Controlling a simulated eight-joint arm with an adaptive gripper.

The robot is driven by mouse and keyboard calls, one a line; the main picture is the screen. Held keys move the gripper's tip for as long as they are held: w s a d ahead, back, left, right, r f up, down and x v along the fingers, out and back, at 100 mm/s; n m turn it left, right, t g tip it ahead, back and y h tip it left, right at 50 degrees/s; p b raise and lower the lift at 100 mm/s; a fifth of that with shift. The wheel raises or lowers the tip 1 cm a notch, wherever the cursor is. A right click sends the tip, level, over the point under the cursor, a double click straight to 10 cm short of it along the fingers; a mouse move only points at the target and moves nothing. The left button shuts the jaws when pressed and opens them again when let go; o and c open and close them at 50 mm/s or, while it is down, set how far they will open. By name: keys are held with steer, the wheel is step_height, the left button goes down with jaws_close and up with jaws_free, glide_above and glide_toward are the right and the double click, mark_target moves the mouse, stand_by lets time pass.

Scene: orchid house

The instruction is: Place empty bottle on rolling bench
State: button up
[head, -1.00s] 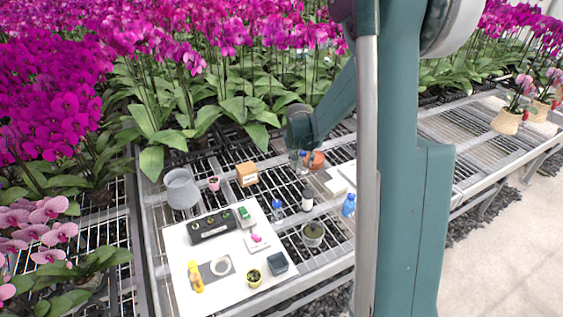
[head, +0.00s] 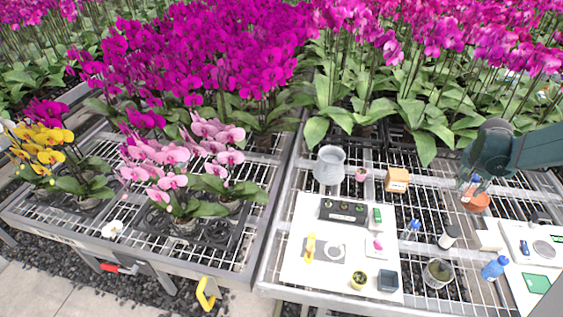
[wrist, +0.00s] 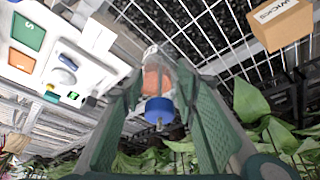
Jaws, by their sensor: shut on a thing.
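My gripper (wrist: 155,95) is shut on a clear empty bottle (wrist: 186,82) with a blue cap (wrist: 159,110). In the head view my gripper (head: 476,174) is at the right, above the rolling bench (head: 268,262), with the bottle (head: 470,188) below it, partly hidden. The bench has a wire-mesh top and metal rims.
A white board (head: 290,265) carries small pots and tools. Another board with a scale (head: 543,249) is at right. Orchids fill the back.

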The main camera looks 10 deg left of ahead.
steer(key=w+a+n+y, duration=0.1)
steer(key=w+a+n, duration=0.25)
steer(key=a, duration=1.05)
steer(key=w+a+n+y, duration=0.1)
steer(key=w+a+n, duration=0.3)
steer(key=a, duration=1)
steer(key=w+a+n+y, duration=0.15)
steer(key=w+a, duration=0.35)
steer(key=a, duration=0.9)
steer(key=s+a+n+y, duration=0.1)
steer(key=s+a+n, duration=0.2)
steer(key=a, duration=1.1)
steer(key=s+a+n+y+p, duration=0.1)
steer(key=s+a+n, duration=0.2)
steer(key=a, duration=1)
steer(key=s+a+n+y, duration=0.1)
steer(key=s+a+n, duration=0.2)
steer(key=a, duration=1.1)
steer(key=shift+d+f, duration=0.25)
steer(key=shift+f, duration=0.85)
steer(key=shift+d+f, duration=0.2)
steer(key=shift+f, duration=0.85)
steer(key=shift+f, duration=0.1)
steer(key=shift+f+b, duration=0.45)
steer(key=shift+f, duration=2.55)
